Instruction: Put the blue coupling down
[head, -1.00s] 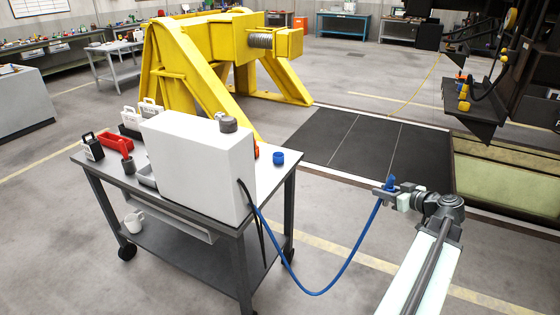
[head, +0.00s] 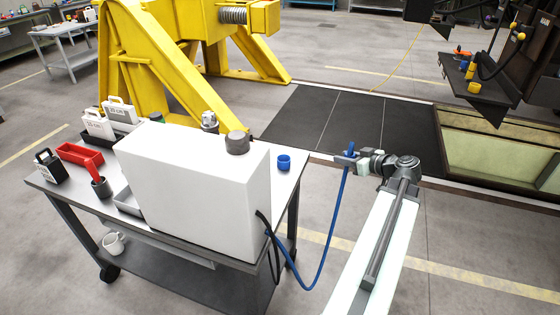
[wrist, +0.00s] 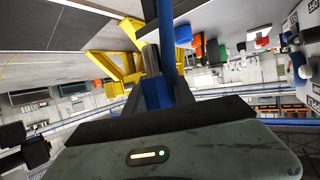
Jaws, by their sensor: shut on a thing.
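The blue coupling (head: 350,149) is at the end of a blue hose (head: 330,235) that hangs in a loop from the white box (head: 195,195) on the cart. My gripper (head: 347,158) is shut on the coupling and holds it in the air, to the right of the cart and apart from it. In the wrist view the blue coupling (wrist: 155,92) stands between the jaws, with the hose running up from it. The jaws hide part of it. A small blue cup-like piece (head: 284,162) stands on the cart top, right of the white box.
The grey cart (head: 80,200) carries a red tray (head: 80,155), a black container (head: 50,166) and white canisters (head: 98,124). Its right edge near the blue piece has some bare top. A yellow frame (head: 150,70) stands behind. Open floor lies right of the cart.

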